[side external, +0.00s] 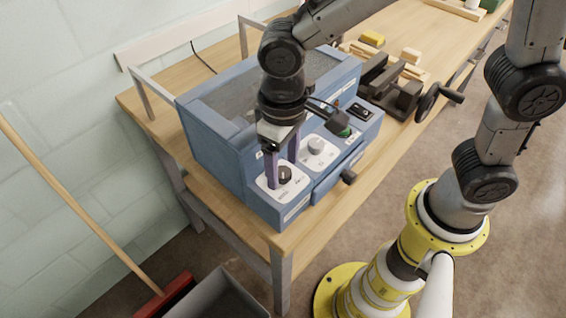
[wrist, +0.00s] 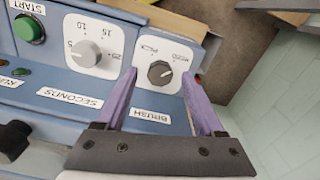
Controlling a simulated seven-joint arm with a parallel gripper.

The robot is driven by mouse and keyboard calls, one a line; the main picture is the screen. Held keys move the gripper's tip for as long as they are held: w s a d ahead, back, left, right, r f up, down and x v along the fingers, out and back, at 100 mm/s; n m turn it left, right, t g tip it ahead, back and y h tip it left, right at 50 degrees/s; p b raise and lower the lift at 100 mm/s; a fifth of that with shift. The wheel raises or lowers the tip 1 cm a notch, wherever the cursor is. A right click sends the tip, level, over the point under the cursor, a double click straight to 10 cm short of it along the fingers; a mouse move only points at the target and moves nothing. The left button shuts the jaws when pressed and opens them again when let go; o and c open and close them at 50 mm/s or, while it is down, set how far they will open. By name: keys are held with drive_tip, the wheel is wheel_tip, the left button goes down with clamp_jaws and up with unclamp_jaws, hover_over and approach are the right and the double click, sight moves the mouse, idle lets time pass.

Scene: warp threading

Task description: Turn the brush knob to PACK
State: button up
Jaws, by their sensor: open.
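The brush knob (wrist: 160,73) is a small dark round knob on a white plate above the BRUSH label in the wrist view. PACK is printed at its upper left and a second word at its upper right. A faint mark on the knob seems to point to the right, but it is too small to be sure. In the side view the knob (side external: 285,175) is on the near end of the blue machine. My gripper (wrist: 159,71) is open, its purple fingers apart on either side of the knob. In the side view my gripper (side external: 283,172) points down at the plate; I cannot tell whether it touches.
The grey SECONDS knob (wrist: 83,54) and green START button (wrist: 29,28) are left of the brush plate in the wrist view. The blue machine (side external: 222,150) stands on a wooden bench (side external: 330,208). A crank handle (side external: 437,97) sticks out further along the bench.

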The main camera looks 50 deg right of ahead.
drive_tip(key=shift+f, duration=0.3)
clamp_jaws()
